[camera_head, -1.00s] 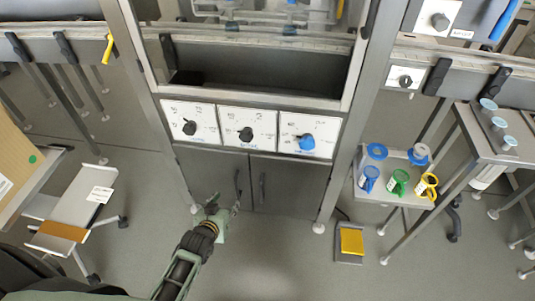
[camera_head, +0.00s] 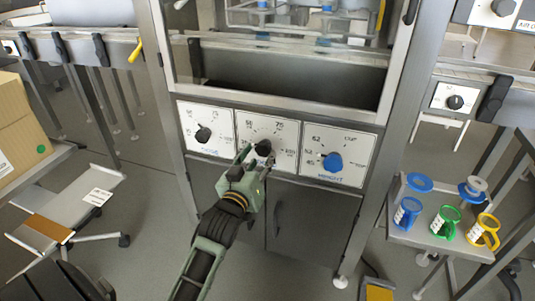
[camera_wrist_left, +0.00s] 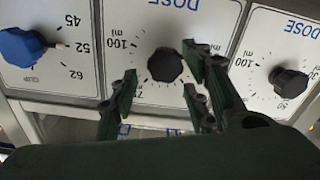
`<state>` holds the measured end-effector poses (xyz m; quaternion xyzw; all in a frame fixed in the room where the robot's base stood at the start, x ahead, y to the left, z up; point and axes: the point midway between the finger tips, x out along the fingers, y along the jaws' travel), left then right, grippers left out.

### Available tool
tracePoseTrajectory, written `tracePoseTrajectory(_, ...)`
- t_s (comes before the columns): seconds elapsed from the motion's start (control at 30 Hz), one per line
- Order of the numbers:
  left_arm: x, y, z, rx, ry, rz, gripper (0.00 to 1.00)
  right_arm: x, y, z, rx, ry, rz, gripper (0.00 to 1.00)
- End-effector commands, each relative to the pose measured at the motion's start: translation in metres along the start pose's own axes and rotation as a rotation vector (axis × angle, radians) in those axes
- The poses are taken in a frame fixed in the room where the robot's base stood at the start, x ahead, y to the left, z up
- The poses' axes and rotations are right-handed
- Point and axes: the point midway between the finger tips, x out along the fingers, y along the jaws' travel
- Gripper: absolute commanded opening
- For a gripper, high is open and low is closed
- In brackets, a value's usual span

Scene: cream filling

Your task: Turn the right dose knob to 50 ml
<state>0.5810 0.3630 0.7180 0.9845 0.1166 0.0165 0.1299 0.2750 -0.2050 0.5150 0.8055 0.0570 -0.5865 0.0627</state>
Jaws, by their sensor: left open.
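The right dose knob (camera_head: 263,149) is black and sits on the middle white dial panel, partly hidden by my gripper. In the left wrist view this knob (camera_wrist_left: 164,64) appears upside down under the word DOSE, with marks such as 100 ml around it. I cannot tell where its pointer stands. My left gripper (camera_head: 257,160) is open in front of the panel. In the left wrist view its fingers (camera_wrist_left: 161,84) stand on both sides of the knob, with gaps; I cannot tell whether they reach around it. My right gripper is not in view.
The left dose knob (camera_head: 203,134) is black, on the panel to the left. A blue knob (camera_head: 332,162) is on the panel to the right. Cabinet doors (camera_head: 298,222) are below. A side table (camera_head: 420,241) with coloured cups stands at right.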

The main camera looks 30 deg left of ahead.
Motion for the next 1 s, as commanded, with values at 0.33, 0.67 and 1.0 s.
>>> tracePoseTrajectory(0.33, 0.043, 0.0, 0.001, 0.0, -0.001, 0.0, 0.43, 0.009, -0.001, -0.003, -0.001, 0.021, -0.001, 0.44)
tracePoseTrajectory(0.67, 0.046, 0.0, 0.001, 0.001, -0.002, 0.0, 0.41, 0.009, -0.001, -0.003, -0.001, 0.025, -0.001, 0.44)
tracePoseTrajectory(1.0, 0.046, 0.001, 0.001, 0.0, -0.002, 0.001, 0.12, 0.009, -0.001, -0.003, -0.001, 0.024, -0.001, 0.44)
